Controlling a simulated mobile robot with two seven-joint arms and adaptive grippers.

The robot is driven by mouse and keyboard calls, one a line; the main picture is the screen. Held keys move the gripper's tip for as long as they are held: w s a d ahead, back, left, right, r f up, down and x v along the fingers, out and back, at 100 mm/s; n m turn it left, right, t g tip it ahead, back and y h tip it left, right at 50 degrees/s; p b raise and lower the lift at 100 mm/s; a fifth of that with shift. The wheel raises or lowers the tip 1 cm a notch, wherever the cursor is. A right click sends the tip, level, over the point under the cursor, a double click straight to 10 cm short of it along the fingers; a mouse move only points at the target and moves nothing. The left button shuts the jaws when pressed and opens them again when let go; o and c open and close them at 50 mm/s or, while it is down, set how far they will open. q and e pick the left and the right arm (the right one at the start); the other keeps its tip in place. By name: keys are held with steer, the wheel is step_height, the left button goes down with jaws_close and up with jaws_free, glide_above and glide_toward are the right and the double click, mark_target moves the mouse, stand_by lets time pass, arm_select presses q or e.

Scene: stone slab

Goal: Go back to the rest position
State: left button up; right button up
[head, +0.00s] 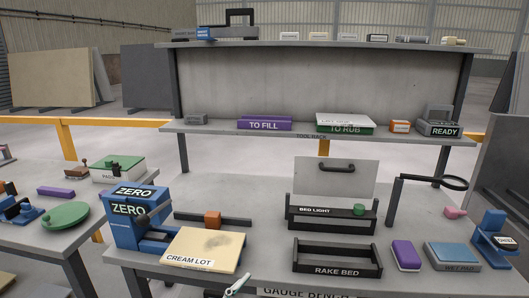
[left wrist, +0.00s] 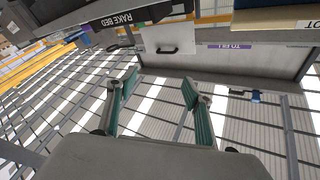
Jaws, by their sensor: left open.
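My left gripper (left wrist: 160,84) shows in the left wrist view with its two green-padded fingers spread wide apart. Nothing is between the fingers. The wrist picture is upside down, with the bench edge and the rake bed (left wrist: 130,18) along its top. In the head view, a small pale and green piece (head: 237,286) shows at the bottom edge, in front of the cream lot slab; it may be a fingertip of mine, but I cannot tell. My right gripper is in neither view.
The bench holds a cream lot slab (head: 203,250), a blue ZERO device (head: 138,222), a rake bed tray (head: 337,258), a purple block (head: 405,255) and a wet pad (head: 452,256). A magnifier on a stand (head: 440,182) rises at right. A tool rack shelf (head: 290,131) stands behind.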

arm_select(q)
steer(key=s+a+f+n+g+y, duration=0.1)
steer(key=s+a+f+n+y, duration=0.2)
steer(key=f, duration=0.6)
steer(key=s+a+f+n+g+y, duration=0.2)
steer(key=s+a+f+y, duration=0.1)
steer(key=s+a+f, duration=0.4)
steer(key=s+a+f+n+g+y, duration=0.2)
steer(key=s+a+f+n+y, duration=0.1)
steer(key=a+f, duration=0.5)
step_height(320, 180, down, 3)
steer(key=s+y, duration=0.1)
steer(key=s, duration=0.1)
steer(key=shift+s+n, duration=0.3)
